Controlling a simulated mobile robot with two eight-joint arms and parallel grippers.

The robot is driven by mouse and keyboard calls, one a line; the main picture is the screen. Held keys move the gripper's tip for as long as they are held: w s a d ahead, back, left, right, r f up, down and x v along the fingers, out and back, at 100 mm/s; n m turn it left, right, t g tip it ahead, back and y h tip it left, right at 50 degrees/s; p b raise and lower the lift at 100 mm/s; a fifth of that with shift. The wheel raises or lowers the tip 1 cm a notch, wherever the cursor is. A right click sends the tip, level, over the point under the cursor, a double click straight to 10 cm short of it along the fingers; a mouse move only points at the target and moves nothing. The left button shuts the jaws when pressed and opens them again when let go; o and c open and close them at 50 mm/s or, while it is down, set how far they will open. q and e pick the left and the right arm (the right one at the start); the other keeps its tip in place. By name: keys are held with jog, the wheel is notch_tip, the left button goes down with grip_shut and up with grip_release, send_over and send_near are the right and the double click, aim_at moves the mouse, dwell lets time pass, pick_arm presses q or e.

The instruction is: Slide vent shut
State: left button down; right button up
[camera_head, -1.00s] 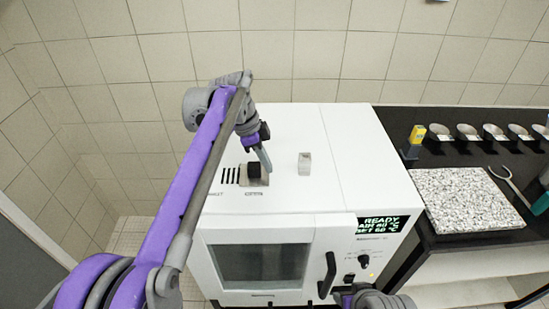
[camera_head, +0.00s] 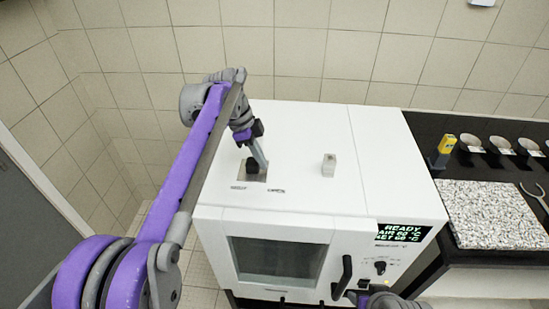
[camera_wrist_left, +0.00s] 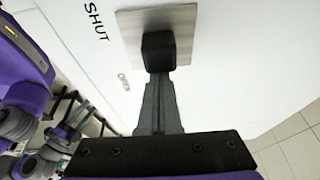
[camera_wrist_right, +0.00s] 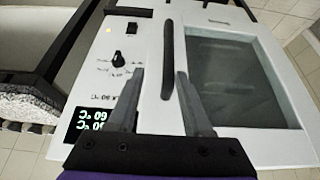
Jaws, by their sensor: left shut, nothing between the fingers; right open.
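The vent slide on top of the white oven (camera_head: 310,190) is a metal plate (camera_head: 262,178) with a black knob (camera_head: 252,166). The knob is between the SHUT and OPEN labels, nearer SHUT; no vent slots show. In the left wrist view, the knob (camera_wrist_left: 158,52), plate (camera_wrist_left: 185,18), SHUT label (camera_wrist_left: 97,22) and OPEN label (camera_wrist_left: 124,82) show. My left gripper (camera_head: 262,165) is shut and empty, its fingertips against or very close to the knob's side. My right gripper (camera_wrist_right: 160,82) is open, its fingers either side of the door handle's end.
A small clear block (camera_head: 328,165) sits on the oven top, right of the vent. The black door handle (camera_wrist_right: 167,60) is on the oven front, beside the display (camera_head: 403,232). A bench with a speckled slab (camera_head: 490,215) and several bowls stands at right.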

aim_at(264, 171)
pick_arm(q)
jog(key=shift+a, duration=0.1)
pick_arm(e)
jog(key=shift+d, duration=0.1)
pick_arm(q)
jog(key=d, duration=0.4)
jog(key=shift+d+r+p, duration=0.15)
jog(key=shift+p, duration=0.2)
jog(key=p+v, duration=0.1)
jog(key=v, duration=0.8)
jog(key=shift+r, duration=0.3)
pick_arm(e)
jog(key=r, duration=0.1)
jog(key=w+r, duration=0.1)
jog(key=shift+r, duration=0.3)
jog(key=shift+s, duration=0.1)
